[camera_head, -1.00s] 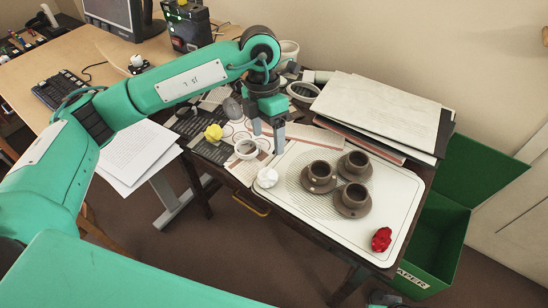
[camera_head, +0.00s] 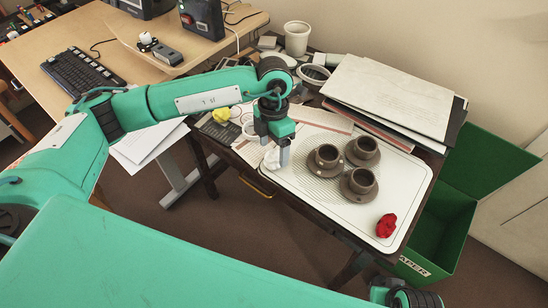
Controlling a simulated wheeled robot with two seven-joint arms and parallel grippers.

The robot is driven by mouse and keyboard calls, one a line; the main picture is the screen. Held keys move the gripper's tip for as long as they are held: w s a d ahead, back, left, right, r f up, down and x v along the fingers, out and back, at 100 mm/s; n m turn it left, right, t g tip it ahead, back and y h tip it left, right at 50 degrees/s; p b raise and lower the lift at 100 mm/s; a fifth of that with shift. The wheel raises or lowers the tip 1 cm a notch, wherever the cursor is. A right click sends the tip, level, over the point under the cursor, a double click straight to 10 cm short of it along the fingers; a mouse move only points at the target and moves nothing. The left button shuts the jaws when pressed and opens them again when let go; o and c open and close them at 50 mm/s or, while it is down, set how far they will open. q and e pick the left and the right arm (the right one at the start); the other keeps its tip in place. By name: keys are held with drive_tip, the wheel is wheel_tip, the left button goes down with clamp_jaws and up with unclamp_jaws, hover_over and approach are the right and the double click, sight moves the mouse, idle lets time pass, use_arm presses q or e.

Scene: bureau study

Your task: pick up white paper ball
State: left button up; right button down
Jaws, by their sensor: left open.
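The white paper ball (camera_head: 272,161) lies at the left end of the white tray (camera_head: 318,213) on the dark desk. My left gripper (camera_head: 275,155) points down right at the ball, its fingers open. The fingers partly hide the ball, and I cannot tell whether they touch it.
Three brown cups on saucers (camera_head: 361,187) stand on the tray, right of the gripper. A red crumpled ball (camera_head: 386,226) lies at its front right, a yellow one (camera_head: 222,115) on the desk's left. Stacked folders (camera_head: 392,92) fill the back. A green paper bin (camera_head: 432,235) stands right.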

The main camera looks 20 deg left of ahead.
use_arm(q)
drive_tip(key=shift+s+f, duration=0.2)
drive_tip(key=shift+f, duration=0.95)
drive_tip(key=c, duration=1.1)
drive_tip(key=shift+r, duration=0.1)
